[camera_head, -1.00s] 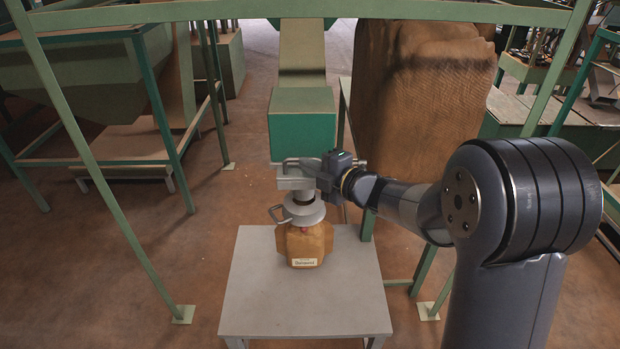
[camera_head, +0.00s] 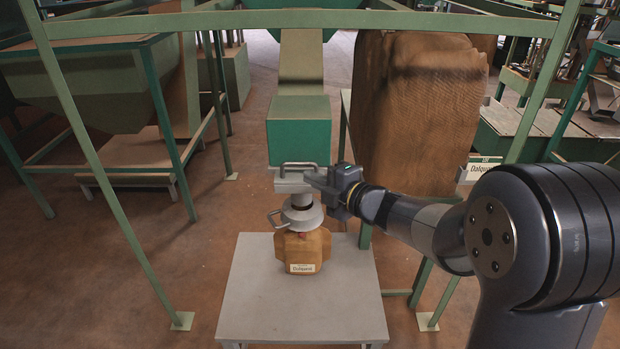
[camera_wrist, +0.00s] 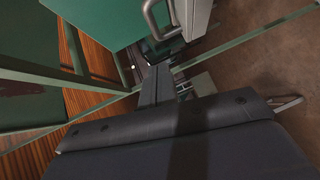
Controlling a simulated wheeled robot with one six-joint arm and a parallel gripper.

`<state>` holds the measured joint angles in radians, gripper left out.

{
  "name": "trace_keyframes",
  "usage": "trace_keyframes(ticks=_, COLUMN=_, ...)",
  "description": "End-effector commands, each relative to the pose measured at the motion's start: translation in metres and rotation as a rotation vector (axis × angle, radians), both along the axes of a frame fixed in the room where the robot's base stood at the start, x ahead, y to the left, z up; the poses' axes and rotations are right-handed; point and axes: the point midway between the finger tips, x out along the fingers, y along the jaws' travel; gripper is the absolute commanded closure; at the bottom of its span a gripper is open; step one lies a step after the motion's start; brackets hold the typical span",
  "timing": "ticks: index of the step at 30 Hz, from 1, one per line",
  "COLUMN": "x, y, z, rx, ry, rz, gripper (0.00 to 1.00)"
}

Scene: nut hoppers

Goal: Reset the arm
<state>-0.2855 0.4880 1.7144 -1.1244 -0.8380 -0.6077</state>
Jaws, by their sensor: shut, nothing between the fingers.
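My gripper (camera_head: 319,181) is shut and empty in the head view, just in front of and to the right of the hopper's metal outlet. In the wrist view the shut gripper fingers (camera_wrist: 155,88) point up toward a grey metal handle (camera_wrist: 155,18). In the head view an upper handle (camera_head: 298,165) sits below the green hopper box (camera_head: 299,140), and a lower handle (camera_head: 275,217) sticks out left of the round spout (camera_head: 302,214). I cannot tell whether the gripper touches the outlet. My forearm runs from the gripper to the lower right.
A brown bag (camera_head: 301,252) with a label stands under the spout on a grey table (camera_head: 250,300). Green frame posts (camera_head: 105,190) stand on both sides. A large brown sack (camera_head: 415,125) stands behind my arm. A "Dalquest" sign (camera_head: 480,169) is at the right.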

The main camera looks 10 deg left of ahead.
Motion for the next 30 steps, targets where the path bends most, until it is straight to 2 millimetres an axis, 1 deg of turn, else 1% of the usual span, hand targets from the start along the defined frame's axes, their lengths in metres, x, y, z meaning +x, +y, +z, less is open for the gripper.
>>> trace_keyframes(ticks=1, x=-0.005, y=-0.010, z=0.000, rx=-0.001, ry=0.000, rz=-0.003, gripper=1.00)
trace_keyframes(ticks=6, x=-0.021, y=-0.036, z=0.005, rx=0.000, ry=0.001, rz=-0.002, gripper=1.00)
trace_keyframes(ticks=9, x=-0.029, y=-0.049, z=0.007, rx=0.000, ry=0.000, rz=-0.001, gripper=1.00)
trace_keyframes(ticks=12, x=-0.035, y=-0.058, z=0.008, rx=-0.001, ry=0.002, rz=0.000, gripper=1.00)
trace_keyframes(ticks=16, x=-0.038, y=-0.062, z=0.009, rx=0.000, ry=0.003, rz=0.002, gripper=1.00)
trace_keyframes(ticks=24, x=-0.039, y=-0.063, z=0.009, rx=-0.001, ry=0.003, rz=0.003, gripper=1.00)
trace_keyframes(ticks=28, x=-0.037, y=-0.060, z=0.008, rx=-0.001, ry=0.003, rz=0.004, gripper=1.00)
trace_keyframes(ticks=30, x=-0.035, y=-0.055, z=0.008, rx=-0.001, ry=0.003, rz=0.005, gripper=1.00)
